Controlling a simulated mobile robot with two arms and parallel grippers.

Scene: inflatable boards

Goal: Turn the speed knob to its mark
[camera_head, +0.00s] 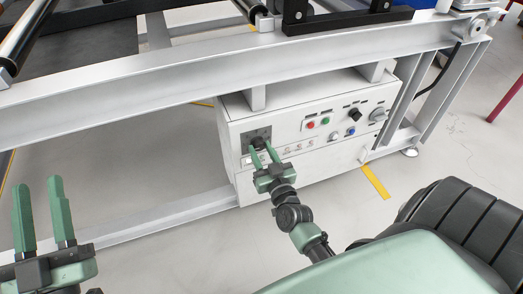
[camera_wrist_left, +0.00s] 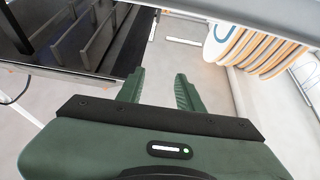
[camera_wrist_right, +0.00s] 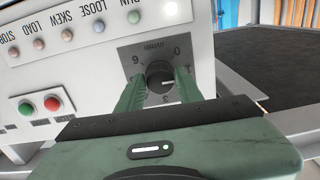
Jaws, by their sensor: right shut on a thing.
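The knob (camera_wrist_right: 160,76) is dark and round, with a white pointer line, on a grey dial plate (camera_wrist_right: 130,55) with printed numbers. The right wrist view shows the panel upside down, and the pointer lies toward the right of the picture. My right gripper (camera_wrist_right: 157,88) has a finger on each side of the knob and is shut on it. In the head view my right gripper (camera_head: 261,148) reaches the plate at the left of the white control box (camera_head: 300,160). My left gripper (camera_head: 41,182) is open and empty at the lower left, away from the box.
A green button (camera_wrist_right: 25,108) and a red button (camera_wrist_right: 52,103) sit beside the dial plate. Several small lamps line the panel. A metal frame beam (camera_head: 200,72) runs above the box. Coiled orange and white boards (camera_wrist_left: 255,48) show in the left wrist view.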

